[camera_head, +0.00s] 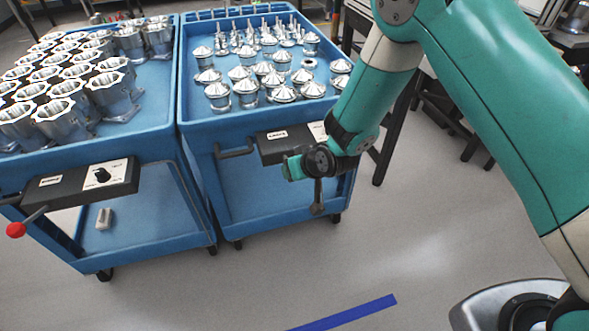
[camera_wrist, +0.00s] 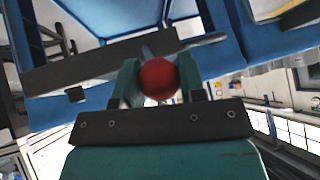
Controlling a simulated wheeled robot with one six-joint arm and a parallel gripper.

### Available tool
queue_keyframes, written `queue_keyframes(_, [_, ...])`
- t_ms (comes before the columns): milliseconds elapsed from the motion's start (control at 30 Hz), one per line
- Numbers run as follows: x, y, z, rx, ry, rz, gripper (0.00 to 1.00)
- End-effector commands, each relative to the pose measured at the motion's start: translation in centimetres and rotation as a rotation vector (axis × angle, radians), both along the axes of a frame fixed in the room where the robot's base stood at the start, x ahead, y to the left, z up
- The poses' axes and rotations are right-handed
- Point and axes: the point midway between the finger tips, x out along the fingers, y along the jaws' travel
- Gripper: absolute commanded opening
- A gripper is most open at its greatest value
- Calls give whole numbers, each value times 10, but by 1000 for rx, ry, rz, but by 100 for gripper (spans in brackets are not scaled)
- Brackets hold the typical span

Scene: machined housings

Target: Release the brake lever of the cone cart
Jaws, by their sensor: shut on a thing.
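The cone cart (camera_head: 187,100) is the blue cart on the right, its top tray loaded with shiny cone-topped parts (camera_head: 265,72). A dark brake box (camera_head: 270,152) is fixed to its front edge. My gripper (camera_head: 291,168) is in front of that box. In the wrist view, the red knob (camera_wrist: 158,79) of the brake lever sits between the two green fingers of my gripper (camera_wrist: 160,92), which are shut on it. The grey lever bar (camera_wrist: 200,42) shows behind the knob. In the head view the knob is hidden by my gripper.
A second blue cart (camera_head: 150,150) with silver housings (camera_head: 62,115) stands close on the left. The grey floor in front is clear, with a blue tape strip (camera_head: 345,313).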

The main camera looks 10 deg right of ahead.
Motion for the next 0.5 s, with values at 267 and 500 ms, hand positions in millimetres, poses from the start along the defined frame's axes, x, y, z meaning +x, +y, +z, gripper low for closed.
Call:
queue_keyframes(267, [3,1,3,3,-11,-2,62])
queue_keyframes(500, [1,1,2,2,-6,0,62])
